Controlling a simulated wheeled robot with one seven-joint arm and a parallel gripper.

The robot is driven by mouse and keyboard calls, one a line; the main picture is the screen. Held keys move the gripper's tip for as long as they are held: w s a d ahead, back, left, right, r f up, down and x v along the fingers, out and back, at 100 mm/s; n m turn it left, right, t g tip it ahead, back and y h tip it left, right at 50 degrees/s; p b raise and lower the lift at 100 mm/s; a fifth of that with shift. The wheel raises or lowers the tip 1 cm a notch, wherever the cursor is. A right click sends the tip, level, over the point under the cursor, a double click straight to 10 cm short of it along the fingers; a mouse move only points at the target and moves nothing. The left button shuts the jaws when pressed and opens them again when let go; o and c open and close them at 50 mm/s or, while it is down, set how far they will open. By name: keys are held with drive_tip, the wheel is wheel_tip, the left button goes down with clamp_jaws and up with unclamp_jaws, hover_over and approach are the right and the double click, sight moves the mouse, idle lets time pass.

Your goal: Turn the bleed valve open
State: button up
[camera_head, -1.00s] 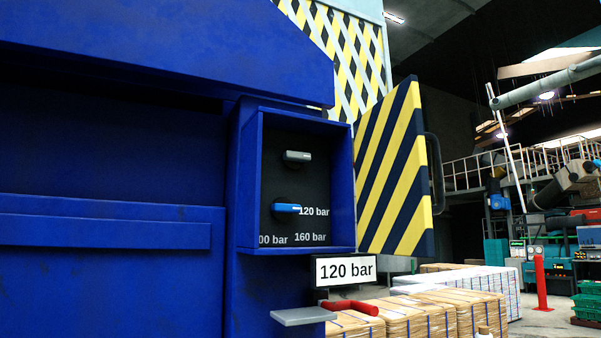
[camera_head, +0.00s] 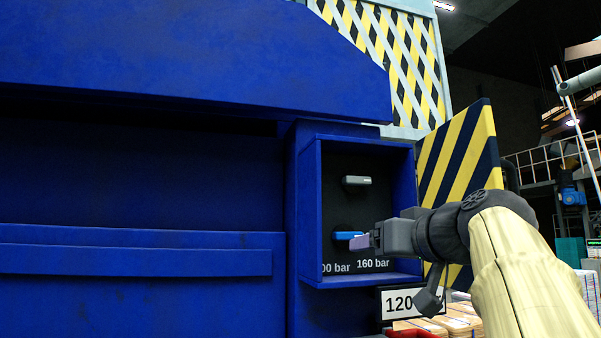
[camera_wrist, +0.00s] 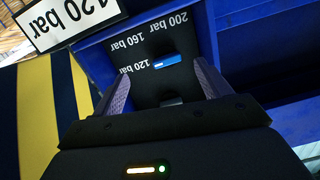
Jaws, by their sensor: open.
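The open blue box (camera_head: 310,210) holds two turning handles on a black panel. A grey handle (camera_head: 357,181) lies level in the upper part. A blue handle (camera_head: 345,235) lies level below it, beside pressure labels. No label names either one as the bleed valve. My gripper (camera_head: 366,242) is open at the box mouth from the right, its tips overlapping the blue handle's right end in the head view. In the upside-down wrist view, the blue handle (camera_wrist: 165,61) shows beyond and between the spread fingers (camera_wrist: 163,88). A dark handle end (camera_wrist: 172,101) shows between them; contact cannot be told.
The striped door (camera_head: 460,150) stands open right of the box, close to my arm. The box's side walls bound the space around the handles. A "120 bar" sign (camera_head: 398,303) hangs below. Stacked cartons (camera_head: 455,322) stand beyond.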

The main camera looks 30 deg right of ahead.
sight(360, 180)
drive_tip(key=s+r+t+h+p, duration=0.1)
drive_tip(key=s+r+p, duration=0.3)
drive_tip(key=r, duration=0.9)
drive_tip(key=shift+s+n+p, duration=0.4)
drive_tip(key=shift+s, duration=0.8)
drive_tip(key=shift+w+d+r, duration=0.1)
drive_tip(key=p+x, duration=0.7)
drive_tip(key=x, duration=1)
drive_tip(key=shift+w+r, duration=0.15)
drive_tip(key=shift+r, duration=0.05)
drive_tip(key=c, duration=1)
